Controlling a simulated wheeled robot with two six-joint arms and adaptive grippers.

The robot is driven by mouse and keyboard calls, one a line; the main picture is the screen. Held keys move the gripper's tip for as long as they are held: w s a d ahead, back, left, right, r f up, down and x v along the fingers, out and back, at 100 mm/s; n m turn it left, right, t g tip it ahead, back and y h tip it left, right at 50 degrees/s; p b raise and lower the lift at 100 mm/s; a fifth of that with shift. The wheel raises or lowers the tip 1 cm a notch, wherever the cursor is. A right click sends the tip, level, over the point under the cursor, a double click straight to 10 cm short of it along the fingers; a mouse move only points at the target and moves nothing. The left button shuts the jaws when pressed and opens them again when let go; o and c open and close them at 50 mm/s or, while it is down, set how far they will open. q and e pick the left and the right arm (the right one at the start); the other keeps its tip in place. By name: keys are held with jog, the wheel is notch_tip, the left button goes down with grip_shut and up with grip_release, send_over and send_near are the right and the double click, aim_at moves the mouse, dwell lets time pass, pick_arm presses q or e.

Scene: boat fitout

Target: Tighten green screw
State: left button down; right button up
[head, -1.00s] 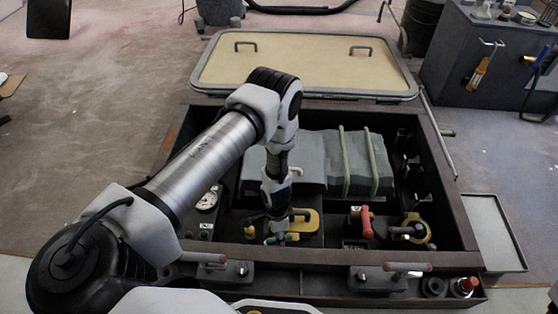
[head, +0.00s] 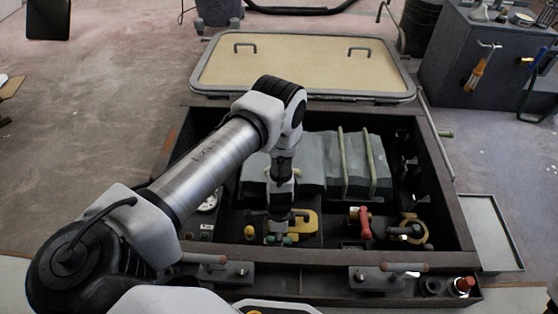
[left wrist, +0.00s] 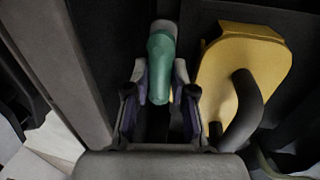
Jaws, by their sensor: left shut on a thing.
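The green screw (left wrist: 160,65) has a rounded green handle and shows between my gripper's fingers in the left wrist view. In the head view only a bit of its green (head: 289,240) shows beside the fingertips, low in the dark box. My left gripper (head: 279,238) points down into the box and is shut on the green screw; its fingers also show in the left wrist view (left wrist: 158,95). The screw's lower end is hidden. My right gripper is in neither view.
A yellow plate (head: 304,222) with a dark handle lies right beside the gripper. A red-handled valve (head: 364,222) and a yellow ring fitting (head: 414,231) stand farther right. Grey strapped blocks (head: 345,160) lie behind. The box's front wall (head: 320,260) is close in front.

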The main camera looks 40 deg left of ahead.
pick_arm(q)
jog(key=c, duration=1)
grip_release()
jog(key=r, duration=0.2)
jog(key=w+r, duration=0.1)
jog(key=r, duration=0.4)
jog(key=shift+w+a+r, duration=0.15)
jog(key=shift+a, duration=0.2)
